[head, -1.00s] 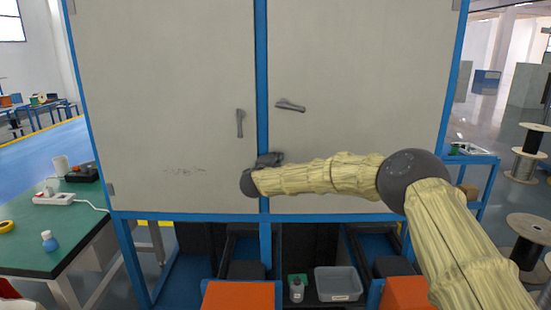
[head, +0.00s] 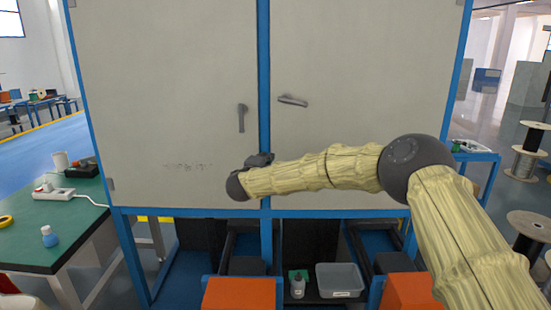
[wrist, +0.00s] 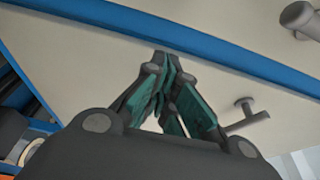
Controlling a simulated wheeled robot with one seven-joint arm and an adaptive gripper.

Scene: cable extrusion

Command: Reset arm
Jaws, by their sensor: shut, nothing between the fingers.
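My gripper (wrist: 165,70) shows in the wrist view with its fingertips together and nothing between them. In the head view my gripper (head: 258,160) is mostly hidden behind the end of my arm, in front of the lower middle of the cabinet. My arm, in a pale yellow cover, reaches in from the lower right. The cabinet has a left door (head: 165,90) and a right door (head: 360,80), both shut, with a blue post between them. The left handle (head: 241,117) hangs upright. The right handle (head: 293,100) lies nearly level. My gripper is below both handles.
A green table (head: 60,232) with a power strip (head: 52,193) and a blue bottle (head: 49,237) stands at the left. Below the doors are orange boxes (head: 240,294) and a grey bin (head: 339,280). Cable spools (head: 528,150) stand on the floor at the right.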

